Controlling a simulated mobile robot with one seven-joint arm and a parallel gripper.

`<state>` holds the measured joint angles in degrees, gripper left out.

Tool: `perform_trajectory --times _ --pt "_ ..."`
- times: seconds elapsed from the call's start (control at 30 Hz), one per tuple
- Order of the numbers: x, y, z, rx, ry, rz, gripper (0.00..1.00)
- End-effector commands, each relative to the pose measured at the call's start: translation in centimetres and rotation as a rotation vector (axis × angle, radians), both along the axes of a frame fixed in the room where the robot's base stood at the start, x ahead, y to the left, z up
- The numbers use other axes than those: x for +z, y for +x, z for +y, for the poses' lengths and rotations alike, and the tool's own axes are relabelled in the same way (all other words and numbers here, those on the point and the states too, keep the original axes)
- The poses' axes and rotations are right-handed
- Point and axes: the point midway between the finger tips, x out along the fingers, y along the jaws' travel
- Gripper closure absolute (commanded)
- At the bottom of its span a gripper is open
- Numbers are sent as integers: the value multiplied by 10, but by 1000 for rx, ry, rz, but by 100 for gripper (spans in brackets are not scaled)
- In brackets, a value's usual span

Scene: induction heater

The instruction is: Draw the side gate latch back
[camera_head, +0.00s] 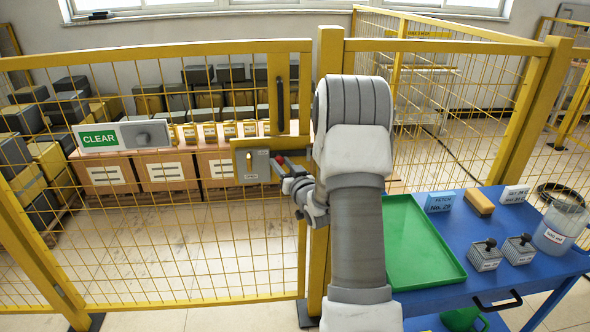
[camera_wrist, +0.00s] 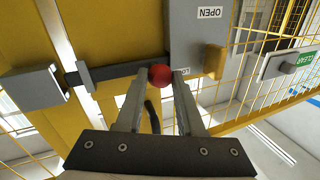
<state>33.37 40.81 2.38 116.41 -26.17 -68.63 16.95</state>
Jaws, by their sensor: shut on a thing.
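The side gate latch is a grey housing (camera_head: 257,166) on a yellow plate of the mesh gate; it also shows in the wrist view (camera_wrist: 195,45) with an OPEN label. A dark bolt bar (camera_wrist: 118,73) runs from the housing through a small bracket (camera_wrist: 78,75) towards a grey keeper block (camera_wrist: 35,88). Whether its tip sits inside the keeper I cannot tell. The bolt's red knob (camera_wrist: 160,75) is between my fingertips. My gripper (camera_wrist: 158,82) is shut on the knob. In the head view my gripper (camera_head: 284,172) is small and partly hidden by my arm.
A blue table (camera_head: 420,295) with a green tray (camera_head: 410,240), small blocks and a jar (camera_head: 562,228) stands right of my arm. The gate has a dark vertical handle (camera_head: 280,105) above the latch. A CLEAR sign (camera_head: 98,139) hangs left. Stacked boxes stand behind the mesh.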

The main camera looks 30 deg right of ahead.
Motion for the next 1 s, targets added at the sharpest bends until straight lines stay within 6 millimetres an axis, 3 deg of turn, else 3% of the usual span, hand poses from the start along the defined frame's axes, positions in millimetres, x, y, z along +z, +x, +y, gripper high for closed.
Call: perform_trajectory --times 0.13,0.47,0.5,0.63,1.0 --pt "-1 8 16 1 -1 -4 100" --pt "2 10 20 5 0 -4 100" --pt "2 10 21 5 0 -4 58" --pt "2 10 20 5 0 -4 34" --pt "1 5 18 0 0 -1 33"
